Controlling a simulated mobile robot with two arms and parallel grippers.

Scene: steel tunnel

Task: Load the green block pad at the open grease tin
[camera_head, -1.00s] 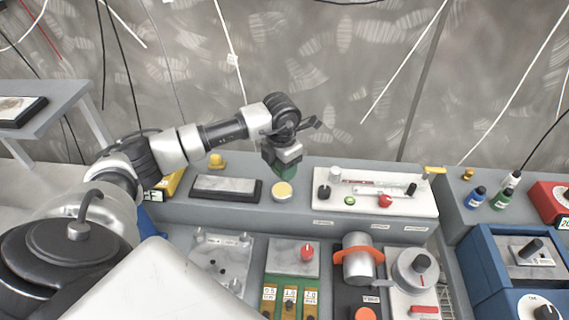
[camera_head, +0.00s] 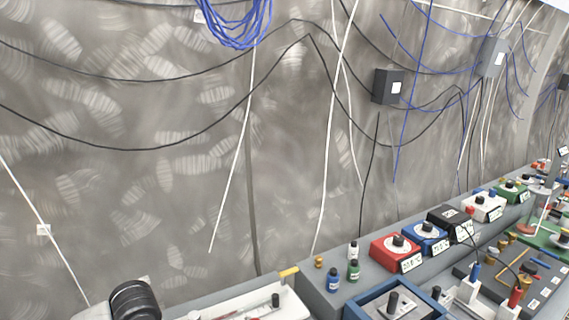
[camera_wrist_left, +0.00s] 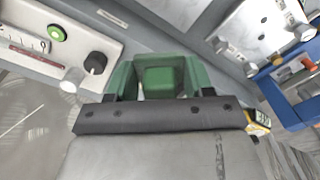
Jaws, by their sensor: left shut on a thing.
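The green block (camera_wrist_left: 165,78) shows in the left wrist view, at the middle, just past the dark edge of my left gripper (camera_wrist_left: 163,92). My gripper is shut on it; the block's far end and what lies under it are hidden. In the head view only a dark round joint of my left arm shows at the bottom left, and the gripper and block are out of that picture. The open grease tin is not visible in either current view. My right gripper is not in view.
A white panel (camera_wrist_left: 32,28) with a green button and black knob lies beside the block in the wrist view. In the head view, small bottles (camera_head: 353,270), a red box (camera_head: 396,251) and a blue box (camera_head: 427,237) line the shelf. Cables hang along the wall.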

